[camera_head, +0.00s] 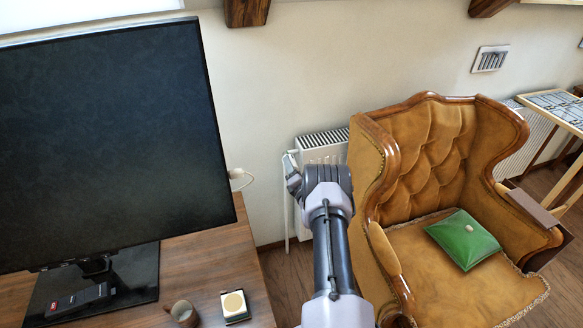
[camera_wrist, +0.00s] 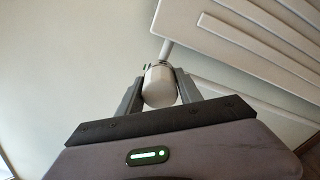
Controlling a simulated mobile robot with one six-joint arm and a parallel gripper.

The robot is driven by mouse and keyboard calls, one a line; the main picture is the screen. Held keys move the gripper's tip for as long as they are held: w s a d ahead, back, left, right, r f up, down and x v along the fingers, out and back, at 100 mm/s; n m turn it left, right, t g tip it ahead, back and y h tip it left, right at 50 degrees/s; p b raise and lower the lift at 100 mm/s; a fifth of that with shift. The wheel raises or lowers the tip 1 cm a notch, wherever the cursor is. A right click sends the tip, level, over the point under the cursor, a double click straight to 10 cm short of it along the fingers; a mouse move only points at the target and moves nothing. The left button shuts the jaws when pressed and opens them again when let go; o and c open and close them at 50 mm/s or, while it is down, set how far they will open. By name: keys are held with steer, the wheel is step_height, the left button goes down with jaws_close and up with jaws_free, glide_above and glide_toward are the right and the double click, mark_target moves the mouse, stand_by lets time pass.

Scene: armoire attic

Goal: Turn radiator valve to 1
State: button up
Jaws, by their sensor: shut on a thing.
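The radiator valve (camera_wrist: 159,86) is a white rounded knob at the end of a pale pipe in the wrist view. My gripper (camera_wrist: 158,88) has one finger on each side of it and is shut on it. No number marks on the valve can be read. In the head view the white radiator (camera_head: 322,146) stands against the wall behind the armchair's left side. My arm reaches to its left end, and the valve there is hidden by my wrist. The radiator's ribbed panel (camera_wrist: 255,50) also fills the upper right of the wrist view.
A brown leather armchair (camera_head: 425,150) with a green cushion (camera_head: 463,239) stands close to the right of my arm. A wooden desk (camera_head: 215,265) with a large monitor (camera_head: 110,140), a mug (camera_head: 182,313) and a small box (camera_head: 235,306) is on the left. Bare floor shows between them.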

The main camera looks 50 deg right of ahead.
steer(key=m, duration=1.1)
steer(key=shift+m, duration=0.3)
steer(key=m, duration=0.3)
steer(key=shift+m, duration=0.3)
steer(key=m, duration=1.3)
steer(key=shift+m, duration=0.7)
